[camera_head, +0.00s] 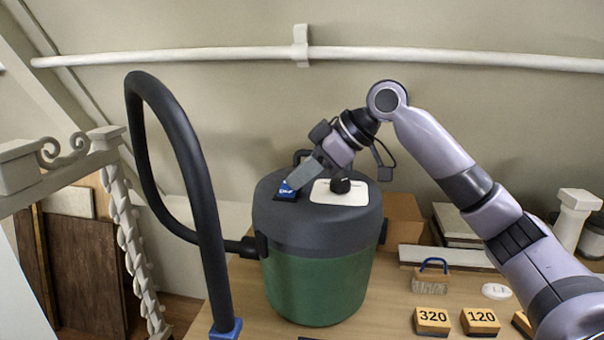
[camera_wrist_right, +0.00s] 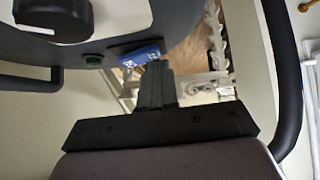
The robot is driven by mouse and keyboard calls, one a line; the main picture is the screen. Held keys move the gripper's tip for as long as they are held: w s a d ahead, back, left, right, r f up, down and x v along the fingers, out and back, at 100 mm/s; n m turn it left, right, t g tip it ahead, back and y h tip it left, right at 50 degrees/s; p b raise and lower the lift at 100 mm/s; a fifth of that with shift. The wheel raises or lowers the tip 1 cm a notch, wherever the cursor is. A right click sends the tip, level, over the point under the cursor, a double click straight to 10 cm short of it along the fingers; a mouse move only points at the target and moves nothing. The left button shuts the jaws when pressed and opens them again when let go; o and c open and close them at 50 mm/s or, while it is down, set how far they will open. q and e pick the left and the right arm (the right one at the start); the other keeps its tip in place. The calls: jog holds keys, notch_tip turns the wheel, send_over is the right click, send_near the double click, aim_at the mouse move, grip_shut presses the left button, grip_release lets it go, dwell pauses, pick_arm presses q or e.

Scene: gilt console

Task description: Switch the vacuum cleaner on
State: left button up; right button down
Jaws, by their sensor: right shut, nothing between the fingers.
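The vacuum cleaner (camera_head: 318,285) is a green drum with a dark grey lid (camera_head: 300,236), standing upright on the wooden tabletop. A blue switch with white marks (camera_head: 286,192) sits on the left part of the lid; it also shows in the right wrist view (camera_wrist_right: 139,55). My right gripper (camera_head: 292,184) is shut and empty, its fingertips at the blue switch. In the right wrist view the fingertips (camera_wrist_right: 158,66) overlap the switch's edge; I cannot tell whether they touch or press it. A small dark green spot (camera_wrist_right: 93,60) lies beside the switch. My left gripper is not in view.
A black knob (camera_head: 340,185) on a white plate sits right of the switch. The black hose (camera_head: 205,190) loops up at the left. A white pipe (camera_head: 180,55) crosses the wall.

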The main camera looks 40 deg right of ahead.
jog(key=shift+r, duration=0.25)
jog(key=shift+r+p, duration=0.3)
jog(key=shift+r, duration=0.05)
jog(key=a+r+v, duration=0.1)
jog(key=a+v, duration=0.1)
jog(key=v, duration=1)
jog(key=shift+r, duration=0.25)
jog(key=shift+s+a+f, duration=0.1)
jog(key=shift+a, duration=0.1)
